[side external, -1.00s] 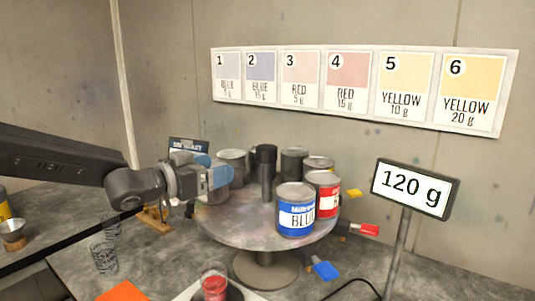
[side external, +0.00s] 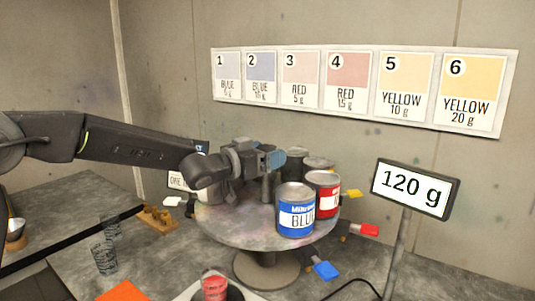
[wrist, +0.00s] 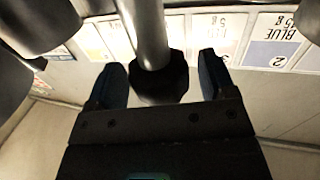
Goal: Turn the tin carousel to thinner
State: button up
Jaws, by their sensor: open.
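The tin carousel (side external: 225,232) is a round turntable on a pedestal, with several tins around a central grey post (side external: 267,189). A blue-labelled tin (side external: 296,212) stands at the front and a red-labelled tin (side external: 322,190) at its right. Plain grey tins (side external: 296,160) stand behind, partly hidden. No thinner label is readable. My gripper (side external: 274,159) is at the top of the post, hiding it in the side view. In the wrist view, my gripper (wrist: 160,76) is open, its fingers on either side of the post's dark knob (wrist: 160,83), with gaps visible on both sides.
A display (side external: 414,189) reads 120 g at right. A cup of red paint (side external: 215,285) stands in front. A wooden rack (side external: 155,219) and wire cup (side external: 104,257) are at left.

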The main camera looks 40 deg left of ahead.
jog(key=shift+w+d, duration=0.1)
jog(key=shift+w, duration=0.25)
jog(key=shift+c, duration=0.2)
jog(key=c, duration=1.2)
jog(key=shift+c, duration=0.2)
